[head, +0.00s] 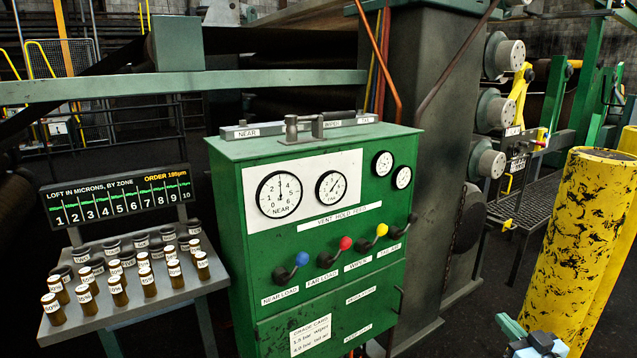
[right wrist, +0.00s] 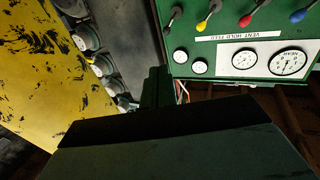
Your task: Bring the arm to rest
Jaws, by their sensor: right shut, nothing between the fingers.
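My right gripper (head: 514,330) shows at the bottom right of the head view, in front of the yellow post and to the right of the green cabinet (head: 335,268). It is shut and empty, apart from the cabinet. In the right wrist view its closed fingers (right wrist: 158,88) point up between the post and the cabinet, and the dark gripper body fills the bottom. Most of my right arm is hidden. My left gripper is not in view.
The cabinet carries gauges (head: 279,194) and levers with coloured knobs (head: 346,243). A scuffed yellow post (head: 580,250) stands close by my right gripper; it also shows in the right wrist view (right wrist: 50,65). Several labelled bottles (head: 147,282) stand on a side table below a display (head: 118,197).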

